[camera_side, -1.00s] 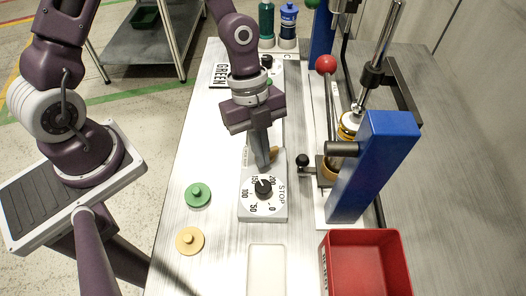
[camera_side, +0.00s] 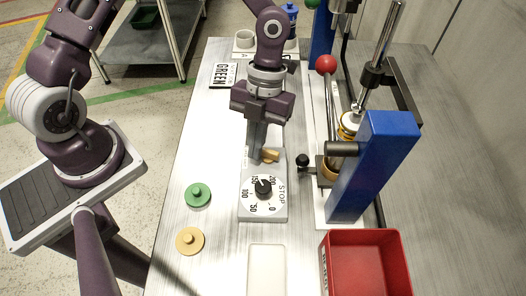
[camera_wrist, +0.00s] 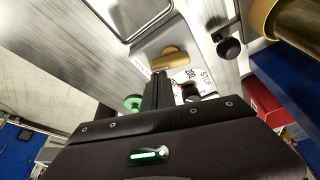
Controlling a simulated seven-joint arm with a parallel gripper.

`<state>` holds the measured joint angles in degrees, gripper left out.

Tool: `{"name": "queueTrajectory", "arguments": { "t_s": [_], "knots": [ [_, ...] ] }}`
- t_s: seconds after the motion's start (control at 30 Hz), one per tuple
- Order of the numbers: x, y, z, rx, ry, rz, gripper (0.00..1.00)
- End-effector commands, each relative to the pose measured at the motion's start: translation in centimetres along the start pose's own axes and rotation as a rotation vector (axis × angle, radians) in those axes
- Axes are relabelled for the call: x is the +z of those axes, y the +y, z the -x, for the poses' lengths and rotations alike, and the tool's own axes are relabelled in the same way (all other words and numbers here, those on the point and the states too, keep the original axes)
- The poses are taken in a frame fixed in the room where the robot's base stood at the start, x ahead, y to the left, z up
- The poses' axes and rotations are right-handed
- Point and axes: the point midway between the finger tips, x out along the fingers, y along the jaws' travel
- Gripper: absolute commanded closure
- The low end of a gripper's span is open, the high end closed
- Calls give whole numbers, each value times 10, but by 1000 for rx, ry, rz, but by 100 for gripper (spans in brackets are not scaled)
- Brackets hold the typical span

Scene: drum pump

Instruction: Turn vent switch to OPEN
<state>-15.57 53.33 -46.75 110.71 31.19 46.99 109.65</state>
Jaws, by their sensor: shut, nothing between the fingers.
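The vent switch appears to be the tan knob (camera_side: 270,155) at the far end of the grey panel (camera_side: 262,212), just beyond the dial. In the wrist view its tan bar (camera_wrist: 172,60) lies roughly across the picture, tilted slightly. My gripper (camera_side: 254,158) points down with its fingers shut and empty, close to the left side of the knob. The wrist view shows the shut fingertips (camera_wrist: 160,76) just below the tan bar; I cannot tell whether they touch it. The switch's position label is not readable.
The black-pointer dial (camera_side: 263,188) is close to my fingers. A black ball knob (camera_side: 302,160) and blue post (camera_side: 372,168) stand to the right. A red bin (camera_side: 366,270) is in front. Green (camera_side: 198,195) and tan (camera_side: 190,240) discs lie left.

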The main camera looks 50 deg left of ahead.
Motion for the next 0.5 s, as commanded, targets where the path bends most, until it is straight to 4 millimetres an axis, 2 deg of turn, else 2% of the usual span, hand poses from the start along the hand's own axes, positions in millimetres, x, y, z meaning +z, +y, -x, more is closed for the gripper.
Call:
{"name": "queueTrajectory", "arguments": {
  "t_s": [0.07,0.5],
  "knots": [
    [2,0,0,17,-1,-52,100],
    [1,-6,0,18,-1,-51,100]
  ]
}}
